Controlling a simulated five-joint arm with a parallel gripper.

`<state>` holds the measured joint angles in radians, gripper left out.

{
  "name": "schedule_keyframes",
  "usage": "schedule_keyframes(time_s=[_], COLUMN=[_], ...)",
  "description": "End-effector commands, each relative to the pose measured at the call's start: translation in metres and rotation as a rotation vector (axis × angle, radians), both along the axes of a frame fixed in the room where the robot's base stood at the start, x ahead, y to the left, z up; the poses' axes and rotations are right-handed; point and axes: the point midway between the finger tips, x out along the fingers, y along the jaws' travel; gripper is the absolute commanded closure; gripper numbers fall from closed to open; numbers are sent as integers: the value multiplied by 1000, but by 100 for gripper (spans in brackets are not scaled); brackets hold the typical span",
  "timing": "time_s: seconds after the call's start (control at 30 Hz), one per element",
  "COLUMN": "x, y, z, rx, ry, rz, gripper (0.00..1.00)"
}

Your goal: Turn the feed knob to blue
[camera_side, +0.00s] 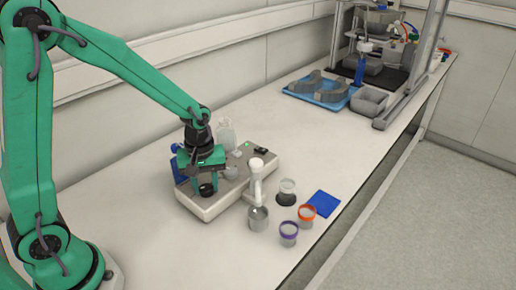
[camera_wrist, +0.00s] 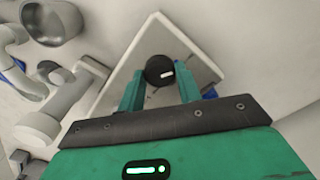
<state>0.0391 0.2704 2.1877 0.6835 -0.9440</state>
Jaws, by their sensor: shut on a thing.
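The feed knob is a round black knob (camera_wrist: 158,66) with a short white mark, on the pale top of the reactor unit (camera_wrist: 185,35). In the wrist view the white mark lies right of the knob's centre, nearly level. My gripper (camera_wrist: 160,80) has its two green fingers on either side of the knob, shut on it. In the side view my gripper (camera_side: 206,183) is low over the left front end of the unit (camera_side: 208,210), with the dark knob (camera_side: 206,190) beneath it. I cannot make out the knob's colour markings; a blue patch (camera_wrist: 210,93) shows partly behind the right finger.
A white upright fitting (camera_side: 257,180) and a grey cup (camera_side: 258,218) stand right of my gripper. Purple-rimmed (camera_side: 289,233) and orange-rimmed (camera_side: 306,215) jars and a blue mat (camera_side: 323,203) are further right. A clear bottle (camera_side: 226,134) stands behind. The front left bench is clear.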

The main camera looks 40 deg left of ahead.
Motion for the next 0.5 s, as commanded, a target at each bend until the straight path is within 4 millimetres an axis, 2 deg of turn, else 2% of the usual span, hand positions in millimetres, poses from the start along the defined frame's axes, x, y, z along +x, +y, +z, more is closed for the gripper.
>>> schedule_keyframes(time_s=[0.27, 0.3, 0.4, 0.5], x=[0, 0, 0, 0], y=[0, 0, 0, 0], z=[1, 1, 1, 1], rx=[0, 0, 0, -1], ry=[-1, -1, -1, -1], rz=[2, 2, 2, 1], gripper=[89, 62, 44, 44])
